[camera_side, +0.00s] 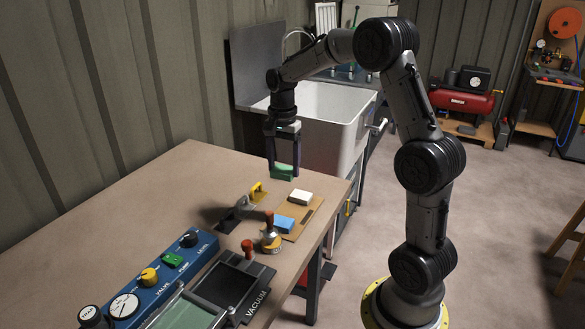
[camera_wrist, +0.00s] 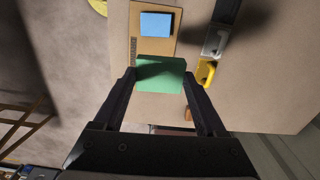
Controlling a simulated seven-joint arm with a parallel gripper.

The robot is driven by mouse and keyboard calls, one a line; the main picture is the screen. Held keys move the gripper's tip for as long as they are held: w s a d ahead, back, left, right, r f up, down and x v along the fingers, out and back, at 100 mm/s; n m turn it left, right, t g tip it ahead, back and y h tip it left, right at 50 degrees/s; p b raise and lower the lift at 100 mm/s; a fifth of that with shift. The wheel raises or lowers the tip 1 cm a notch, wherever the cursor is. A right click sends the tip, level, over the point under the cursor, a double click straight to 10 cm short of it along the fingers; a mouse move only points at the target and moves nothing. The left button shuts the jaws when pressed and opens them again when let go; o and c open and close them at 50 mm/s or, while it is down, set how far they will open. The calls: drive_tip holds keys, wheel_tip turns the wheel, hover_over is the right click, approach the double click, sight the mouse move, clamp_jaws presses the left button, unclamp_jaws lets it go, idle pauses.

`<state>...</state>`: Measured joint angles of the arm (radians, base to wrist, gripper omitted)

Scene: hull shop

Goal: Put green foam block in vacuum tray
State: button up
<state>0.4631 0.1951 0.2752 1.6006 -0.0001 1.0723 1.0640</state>
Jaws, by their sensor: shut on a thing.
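The green foam block (camera_side: 283,174) is between the fingers of my gripper (camera_side: 284,163), held above the far right part of the bench in the side view. In the wrist view the green block (camera_wrist: 160,76) sits between both fingertips (camera_wrist: 160,82), and it hides part of the tan board behind it. The vacuum tray (camera_side: 226,285) is a dark, shallow tray marked VACUUM at the near edge of the bench, well away from my gripper. Its inside looks empty. A greenish clear panel (camera_side: 184,311) is beside it.
A tan board (camera_side: 310,213) holds a white block (camera_side: 300,197) and a blue block (camera_side: 284,223). A yellow-handled tool (camera_side: 256,192), a wooden-handled brush (camera_side: 270,238) and a blue gauge panel (camera_side: 160,282) are on the bench. A sink (camera_side: 325,110) stands behind. The bench's left side is clear.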

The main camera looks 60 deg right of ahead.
drive_tip(key=w+a+n, duration=0.3)
drive_tip(key=a+n, duration=0.1)
drive_tip(key=a, duration=1.1)
drive_tip(key=n, duration=0.5)
hover_over(224, 289)
drive_tip(key=shift+f, duration=5.75)
drive_tip(key=shift+f, duration=0.45)
drive_tip(key=o, duration=1.2)
